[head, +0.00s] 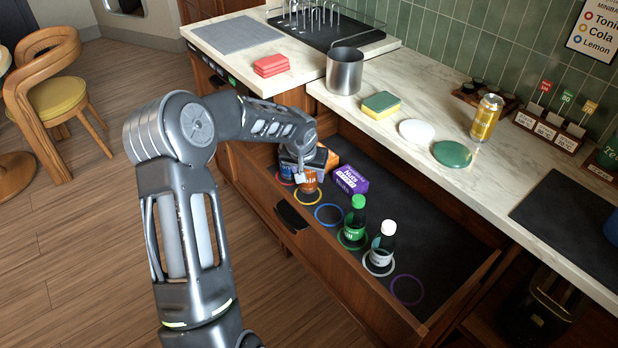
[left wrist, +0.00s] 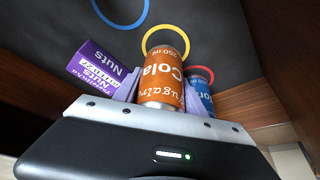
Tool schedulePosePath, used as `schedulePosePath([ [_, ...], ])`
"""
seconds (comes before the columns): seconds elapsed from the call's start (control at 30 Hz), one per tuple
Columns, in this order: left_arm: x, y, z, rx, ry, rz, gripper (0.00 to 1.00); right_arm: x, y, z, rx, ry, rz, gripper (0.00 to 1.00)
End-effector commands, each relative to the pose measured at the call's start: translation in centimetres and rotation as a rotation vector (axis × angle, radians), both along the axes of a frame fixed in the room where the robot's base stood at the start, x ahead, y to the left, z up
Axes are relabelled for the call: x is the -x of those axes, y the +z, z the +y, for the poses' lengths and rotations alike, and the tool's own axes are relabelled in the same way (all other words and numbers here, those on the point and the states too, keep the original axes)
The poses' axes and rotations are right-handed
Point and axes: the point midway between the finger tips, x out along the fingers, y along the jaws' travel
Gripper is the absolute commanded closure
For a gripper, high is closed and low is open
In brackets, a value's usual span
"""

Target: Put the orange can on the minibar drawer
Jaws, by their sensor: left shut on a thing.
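The orange cola can (head: 309,184) is in the open minibar drawer (head: 345,250), at the yellow ring (head: 309,198). My left gripper (head: 309,170) is shut on it from above. In the left wrist view, the orange can (left wrist: 162,82) sits between the fingers, and its far end lies at the yellow ring (left wrist: 166,32). I cannot tell whether its base touches the drawer floor. My right gripper is not in view.
A blue can (left wrist: 198,95) stands beside it at the red ring. A purple nuts box (head: 351,180), a green bottle (head: 355,222) and a white-capped bottle (head: 382,245) are also in the drawer. The blue ring (head: 328,214) and purple ring (head: 406,290) are empty. A yellow can (head: 487,117) stands on the counter.

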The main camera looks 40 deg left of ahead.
Motion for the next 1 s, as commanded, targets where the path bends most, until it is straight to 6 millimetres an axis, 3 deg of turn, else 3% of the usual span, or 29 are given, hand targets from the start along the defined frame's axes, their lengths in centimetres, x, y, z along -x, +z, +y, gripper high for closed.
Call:
schedulePosePath([
  [0.13,0.0,-1.7,0.0,0.001,0.001,0.000,1.00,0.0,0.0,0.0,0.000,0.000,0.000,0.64],
  [0.53,0.0,-2.3,0.0,0.001,0.001,-0.002,1.00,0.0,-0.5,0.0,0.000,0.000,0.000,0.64],
  [0.57,0.0,-2.3,0.0,0.000,0.001,0.000,0.51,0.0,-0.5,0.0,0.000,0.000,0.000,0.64],
  [0.8,0.0,-2.2,0.0,0.000,0.001,0.000,0.31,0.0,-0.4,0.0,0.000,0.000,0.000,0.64],
  [1.0,0.0,-2.2,0.0,0.000,0.001,0.000,0.30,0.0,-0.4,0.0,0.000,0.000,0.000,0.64],
])
